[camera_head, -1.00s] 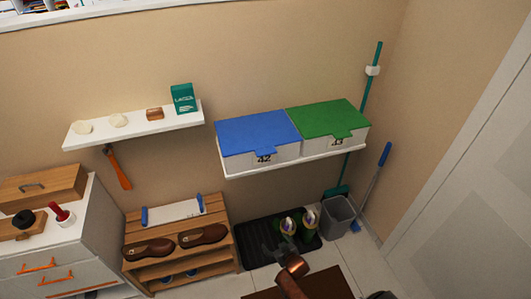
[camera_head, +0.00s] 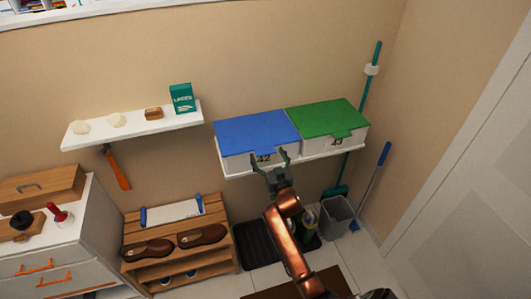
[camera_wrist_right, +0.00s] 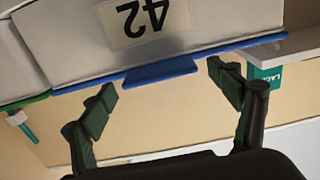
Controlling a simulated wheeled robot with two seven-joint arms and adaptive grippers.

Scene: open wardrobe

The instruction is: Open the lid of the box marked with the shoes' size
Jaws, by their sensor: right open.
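A white box with a blue lid (camera_head: 257,132), marked 42, stands on the right wall shelf. Beside it is a white box with a green lid (camera_head: 328,118), marked 43. Both lids are shut. My right gripper (camera_head: 269,158) is open and empty in front of the blue-lidded box. In the right wrist view, the blue lid's tab (camera_wrist_right: 160,72) shows just beyond and between the open fingers, with no clear contact; the 42 label (camera_wrist_right: 143,20) appears upside down. Brown shoes (camera_head: 202,236) lie on the wooden rack; no size is readable on them. My left gripper is out of view.
The boxes' white shelf (camera_head: 236,173) shows its front edge. A second shelf (camera_head: 135,131) at left holds a teal carton (camera_head: 182,98). Green items on the black mat (camera_head: 256,243) are partly hidden by my arm. A grey bin (camera_head: 338,214) stands right of it.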

